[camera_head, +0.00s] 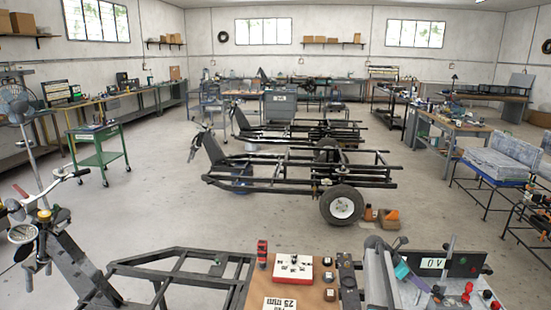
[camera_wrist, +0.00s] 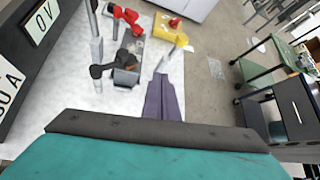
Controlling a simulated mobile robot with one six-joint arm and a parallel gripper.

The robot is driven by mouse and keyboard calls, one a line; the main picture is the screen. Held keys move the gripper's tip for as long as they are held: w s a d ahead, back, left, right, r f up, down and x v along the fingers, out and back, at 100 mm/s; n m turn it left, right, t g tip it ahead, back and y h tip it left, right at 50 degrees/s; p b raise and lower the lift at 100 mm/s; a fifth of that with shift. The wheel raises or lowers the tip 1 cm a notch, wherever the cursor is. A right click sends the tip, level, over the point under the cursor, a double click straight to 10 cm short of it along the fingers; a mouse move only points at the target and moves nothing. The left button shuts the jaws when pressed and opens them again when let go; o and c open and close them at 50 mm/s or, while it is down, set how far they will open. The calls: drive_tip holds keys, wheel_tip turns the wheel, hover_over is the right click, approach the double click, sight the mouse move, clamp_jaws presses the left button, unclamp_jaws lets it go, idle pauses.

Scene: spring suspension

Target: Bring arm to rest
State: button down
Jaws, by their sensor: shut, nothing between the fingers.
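My gripper (camera_wrist: 163,80) shows in the wrist view as two purple-grey fingers pressed together, with nothing between them. Behind them are a dark grey strip and a teal body along the bottom edge. The fingers point over a pale, whitish surface (camera_wrist: 140,95), clear of the parts standing there; their height above it is hard to tell.
A "0 V" panel (camera_head: 433,263) stands at the lower right. In the wrist view, metal posts with a red clamp (camera_wrist: 126,15), a yellow part (camera_wrist: 172,36) and a small grey block (camera_wrist: 127,75) lie ahead. A red-and-white box (camera_head: 292,268) sits left of the panel. Open floor (camera_head: 150,190) lies beyond.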

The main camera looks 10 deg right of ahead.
drive_tip(key=a+f+m+t+y, duration=0.1)
drive_tip(key=a+f+m+y, duration=0.1)
drive_tip(key=a, duration=1.1)
drive_tip(key=s+a+f+m+t+y, duration=0.1)
drive_tip(key=a+f+m, duration=0.4)
drive_tip(key=a, duration=0.8)
drive_tip(key=s+a+f+m+t+y, duration=0.1)
drive_tip(key=a+f+m+t+y, duration=0.2)
drive_tip(key=a, duration=1.1)
drive_tip(key=shift+s+a+f, duration=0.1)
drive_tip(key=shift+s+f, duration=0.1)
drive_tip(key=shift+f, duration=0.7)
drive_tip(key=s+a+m+y, duration=0.3)
drive_tip(key=s+a+m, duration=0.2)
drive_tip(key=a, duration=0.9)
drive_tip(key=s+f+g+b, duration=0.5)
drive_tip(key=s+f+b, duration=0.1)
drive_tip(key=s+f, duration=1.9)
drive_tip(key=shift+s+f, duration=0.2)
drive_tip(key=shift+s, duration=0.25)
drive_tip(key=shift+d, duration=0.15)
